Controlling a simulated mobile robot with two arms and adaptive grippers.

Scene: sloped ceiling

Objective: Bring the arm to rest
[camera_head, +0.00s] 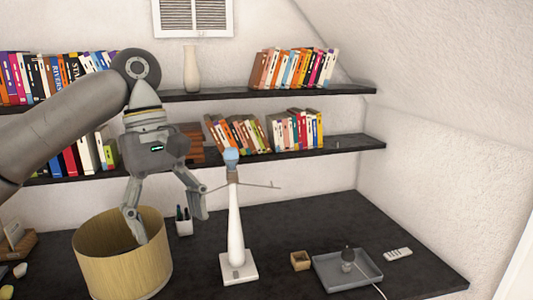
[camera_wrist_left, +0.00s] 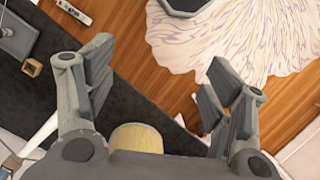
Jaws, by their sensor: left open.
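My left arm comes in from the left in the head view. Its gripper (camera_head: 167,218) points down with its fingers spread wide and nothing between them. One finger overlaps the opening of the round wooden bin (camera_head: 122,265) in the picture; the other is over the gap between the bin and the white stand (camera_head: 235,225). Whether the finger reaches inside the bin, I cannot tell. In the left wrist view the open gripper (camera_wrist_left: 160,78) is empty, with part of the bin (camera_wrist_left: 136,138) showing low between the fingers. My right gripper is not in view.
A dark desk (camera_head: 300,225) carries a pen cup (camera_head: 184,226), a small wooden box (camera_head: 300,260), a grey tray (camera_head: 347,270) and a white remote (camera_head: 398,254). Bookshelves (camera_head: 320,146) line the wall behind the arm. The desk's right rear is clear.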

